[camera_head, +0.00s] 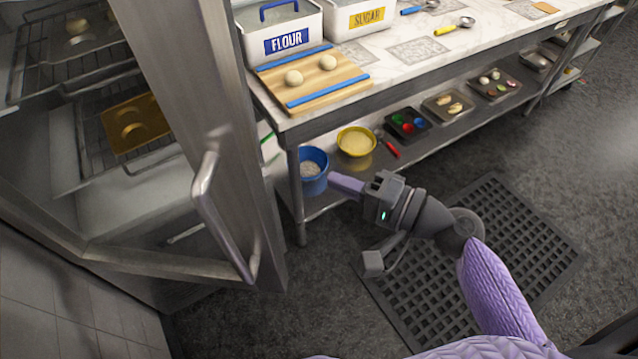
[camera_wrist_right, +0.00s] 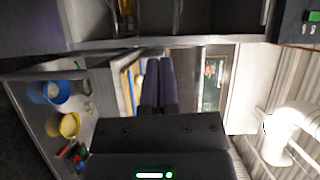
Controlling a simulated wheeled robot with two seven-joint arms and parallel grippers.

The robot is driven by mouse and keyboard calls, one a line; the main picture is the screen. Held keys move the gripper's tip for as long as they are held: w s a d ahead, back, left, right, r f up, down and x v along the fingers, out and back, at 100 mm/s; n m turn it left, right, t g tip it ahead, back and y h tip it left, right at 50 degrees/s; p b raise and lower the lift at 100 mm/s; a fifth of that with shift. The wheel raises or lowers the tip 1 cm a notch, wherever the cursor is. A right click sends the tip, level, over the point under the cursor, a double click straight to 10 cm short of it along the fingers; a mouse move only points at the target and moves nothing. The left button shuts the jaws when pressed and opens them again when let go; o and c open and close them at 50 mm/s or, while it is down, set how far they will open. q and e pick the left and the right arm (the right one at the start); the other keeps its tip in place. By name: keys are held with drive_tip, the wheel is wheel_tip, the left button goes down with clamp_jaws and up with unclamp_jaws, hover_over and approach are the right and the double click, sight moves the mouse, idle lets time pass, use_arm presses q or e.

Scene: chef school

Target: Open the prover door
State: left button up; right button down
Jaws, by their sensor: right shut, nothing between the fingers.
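The prover (camera_head: 70,215) is a steel cabinet at the left of the head view. Its door has a wide steel upright (camera_head: 190,60) and a lower rail; racks show behind it. I cannot tell for sure whether the door is ajar. A bar-shaped metal handle (camera_head: 205,195) stands out from the upright near its lower end. My right gripper (camera_head: 335,179) is shut and empty, to the right of the handle and apart from it, in front of the bench. Its closed purple fingers also show in the right wrist view (camera_wrist_right: 160,85). My left gripper is not in view.
A steel bench (camera_head: 390,70) with a flour bin (camera_head: 285,40), a sugar bin (camera_head: 365,18) and a dough board (camera_head: 315,80) stands right of the prover. A black mat (camera_head: 510,235) lies on the floor.

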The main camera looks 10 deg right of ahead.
use_arm(q)
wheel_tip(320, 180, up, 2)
drive_tip(key=p, duration=0.3)
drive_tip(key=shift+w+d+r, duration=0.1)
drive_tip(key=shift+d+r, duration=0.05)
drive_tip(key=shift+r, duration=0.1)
use_arm(e)
drive_tip(key=w+a+r+y, duration=0.1)
drive_tip(key=a, duration=0.8)
drive_tip(key=shift+w+a+r+g, duration=0.2)
drive_tip(key=shift+w+g, duration=0.1)
drive_tip(key=shift+w, duration=0.1)
drive_tip(key=shift+s, duration=0.15)
